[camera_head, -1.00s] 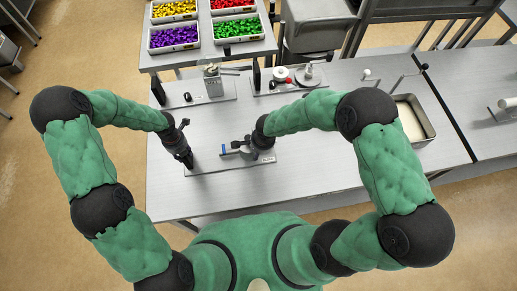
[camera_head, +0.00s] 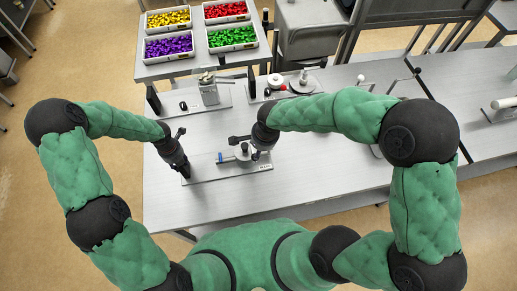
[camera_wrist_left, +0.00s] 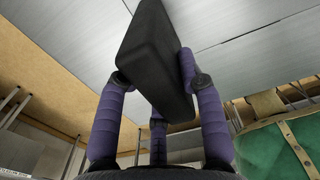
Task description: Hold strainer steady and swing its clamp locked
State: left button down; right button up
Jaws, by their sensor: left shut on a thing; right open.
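The strainer (camera_head: 243,153) is a small grey fitting with a blue-tipped lever (camera_head: 219,157), on a flat metal plate (camera_head: 225,172) on the steel table. I cannot make out which part is its clamp. My left gripper (camera_head: 183,166) is at the plate's left end. In the left wrist view its purple fingers are shut on a black block-shaped handle (camera_wrist_left: 155,55). My right gripper (camera_head: 238,140) is open, pointing left just above and behind the strainer. I cannot tell whether it touches anything. Its wrist partly covers the plate's right side.
Two more fixture plates stand behind, one with a grey block (camera_head: 208,90), one with a red-and-white part (camera_head: 276,82). Trays of purple (camera_head: 168,47) and green pieces (camera_head: 232,37), with yellow and red ones, sit on the back table.

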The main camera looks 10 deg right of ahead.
pick_arm(q)
jog(key=shift+s+d+f, duration=0.15)
jog(key=shift+s+f, duration=0.15)
jog(key=shift+s, duration=0.15)
jog(key=c, duration=1.1)
grip_release()
jog(key=o, duration=0.4)
jog(key=shift+w, duration=0.25)
jog(key=shift+w+r, duration=0.1)
jog(key=shift+r, duration=0.05)
jog(key=shift+r, duration=0.1)
